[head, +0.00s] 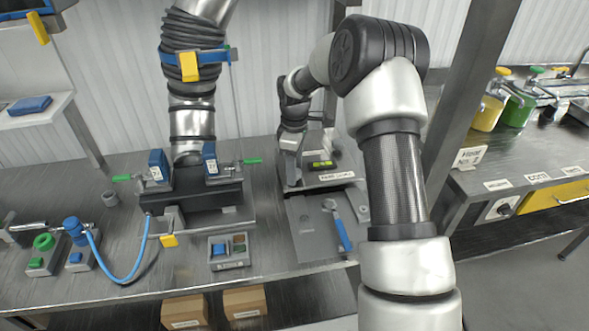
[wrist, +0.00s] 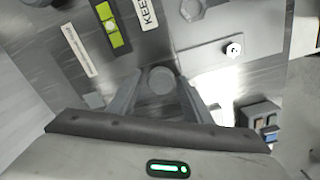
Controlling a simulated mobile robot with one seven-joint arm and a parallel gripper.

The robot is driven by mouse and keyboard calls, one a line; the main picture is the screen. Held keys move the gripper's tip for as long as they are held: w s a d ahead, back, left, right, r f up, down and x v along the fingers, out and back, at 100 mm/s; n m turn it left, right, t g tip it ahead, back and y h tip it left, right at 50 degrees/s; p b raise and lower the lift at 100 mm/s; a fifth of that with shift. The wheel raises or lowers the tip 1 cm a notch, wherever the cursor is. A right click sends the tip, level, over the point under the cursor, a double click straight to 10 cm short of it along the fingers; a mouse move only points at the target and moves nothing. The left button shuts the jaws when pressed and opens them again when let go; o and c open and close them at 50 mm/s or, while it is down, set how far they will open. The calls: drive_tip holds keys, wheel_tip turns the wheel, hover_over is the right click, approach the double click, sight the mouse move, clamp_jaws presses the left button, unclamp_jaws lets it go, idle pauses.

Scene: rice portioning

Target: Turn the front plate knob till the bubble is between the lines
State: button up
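My gripper (wrist: 160,76) points down at the front left of the levelled plate. In the wrist view a round grey knob (wrist: 160,82) sits between its two fingers. The fingers lie close along both sides of it; I cannot tell whether they press on it. In the head view my gripper (head: 291,182) hides the knob. The yellow-green bubble level (wrist: 112,26) is on the plate beside a KEEP label (wrist: 148,12). A pale patch shows between dark marks, too small to place the bubble exactly. The level (head: 320,165) also shows in the head view.
A blue-handled wrench (head: 341,232) lies on a grey panel in front of the plate. A small compartment tray (head: 230,264) stands left of it. A black stand (head: 205,198) with green-tipped levers is further left. A grey block (wrist: 215,55) with a white round piece is close by.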

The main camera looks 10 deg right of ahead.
drive_tip(key=shift+o, duration=0.2)
wheel_tip(320, 180, up, 17)
drive_tip(key=shift+r+p, duration=0.2)
drive_tip(key=shift+p, duration=0.15)
idle(0.3)
